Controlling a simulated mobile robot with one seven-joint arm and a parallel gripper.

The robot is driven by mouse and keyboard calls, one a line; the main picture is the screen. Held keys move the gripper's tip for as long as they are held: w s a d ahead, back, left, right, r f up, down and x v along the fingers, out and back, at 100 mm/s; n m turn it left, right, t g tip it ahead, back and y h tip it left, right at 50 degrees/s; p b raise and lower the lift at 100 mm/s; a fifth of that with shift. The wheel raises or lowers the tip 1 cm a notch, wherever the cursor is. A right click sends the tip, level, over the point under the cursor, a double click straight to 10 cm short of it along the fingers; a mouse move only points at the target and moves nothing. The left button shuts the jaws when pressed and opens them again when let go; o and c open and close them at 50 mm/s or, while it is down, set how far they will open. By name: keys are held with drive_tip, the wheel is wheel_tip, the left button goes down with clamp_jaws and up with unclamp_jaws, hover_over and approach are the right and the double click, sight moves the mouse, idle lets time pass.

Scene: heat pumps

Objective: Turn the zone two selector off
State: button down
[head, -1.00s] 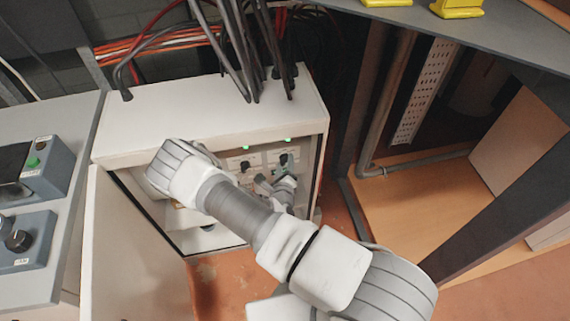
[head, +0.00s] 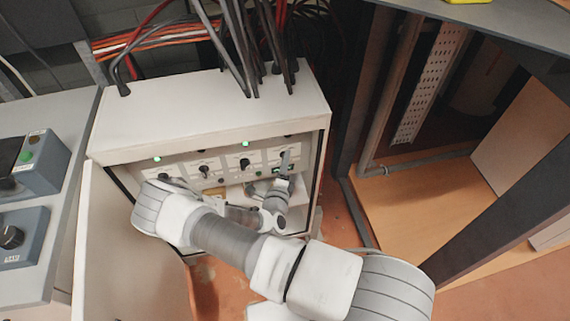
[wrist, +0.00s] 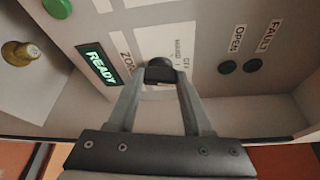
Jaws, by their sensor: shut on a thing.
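An open grey control cabinet (head: 210,108) holds a light panel with a row of black rotary selectors, such as one (head: 245,163) left of my gripper (head: 286,160). In the wrist view my gripper (wrist: 160,78) is shut on a black selector knob (wrist: 160,67), one finger on each side. A label beside the knob starts with "ZON"; its number cannot be read. The knob's pointer and set position are hidden or too small to tell. In the head view, my gripper covers this knob at the panel's right side.
The cabinet door (head: 125,250) hangs open at the left. Dark cables (head: 240,50) enter the top. The cabinet's side walls limit room around my gripper.

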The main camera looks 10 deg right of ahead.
drive_tip(key=shift+f+n+t+b, duration=0.1)
drive_tip(key=shift+n+t+b, duration=0.4)
drive_tip(key=shift+n, duration=0.6)
drive_tip(key=shift+c, duration=1.6)
unclamp_jaws()
drive_tip(key=shift+h, duration=0.3)
drive_tip(key=shift+s, duration=0.1)
